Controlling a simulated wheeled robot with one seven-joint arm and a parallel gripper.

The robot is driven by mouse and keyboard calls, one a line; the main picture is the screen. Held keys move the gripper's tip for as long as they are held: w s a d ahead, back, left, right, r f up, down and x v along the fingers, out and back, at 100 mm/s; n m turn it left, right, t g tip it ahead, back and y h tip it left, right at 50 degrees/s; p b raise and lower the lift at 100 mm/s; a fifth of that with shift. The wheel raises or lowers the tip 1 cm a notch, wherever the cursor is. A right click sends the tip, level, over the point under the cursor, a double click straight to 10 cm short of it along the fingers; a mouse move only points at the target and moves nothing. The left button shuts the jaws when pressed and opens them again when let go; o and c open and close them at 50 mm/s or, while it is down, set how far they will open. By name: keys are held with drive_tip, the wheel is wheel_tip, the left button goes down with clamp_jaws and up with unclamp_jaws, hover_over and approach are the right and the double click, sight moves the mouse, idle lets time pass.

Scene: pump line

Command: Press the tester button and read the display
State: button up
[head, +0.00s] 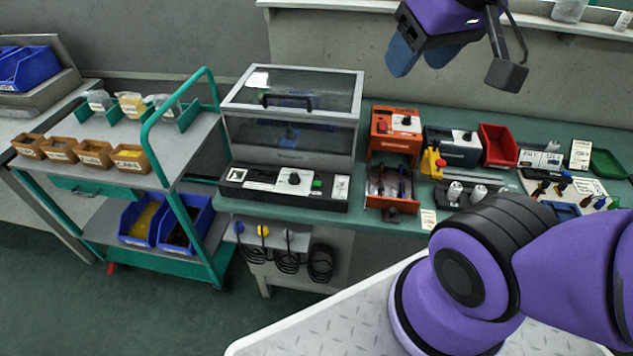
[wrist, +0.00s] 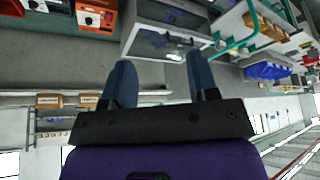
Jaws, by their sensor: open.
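The tester (head: 290,135) is a grey bench box with a clear lid and a dark handle, and the lid is down. Its front panel (head: 285,187) carries a black knob (head: 294,179), a green button (head: 317,184) and white labels. I cannot make out a display reading at this size. The box also shows at the top of the wrist view (wrist: 165,35), upside down, with its front panel out of sight. My gripper (head: 418,62) is open and empty, raised high to the right of the tester and touching nothing. Its blue fingers (wrist: 162,78) are wide apart in the wrist view.
A green-railed cart (head: 200,135) with orange bins (head: 93,153) stands left of the tester. An orange unit (head: 396,130), a dark unit (head: 453,147) and a red bin (head: 497,145) stand to its right. Cables (head: 287,258) hang below the bench. A shelf (head: 380,5) runs above.

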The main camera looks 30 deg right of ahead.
clamp_jaws()
idle(1.6)
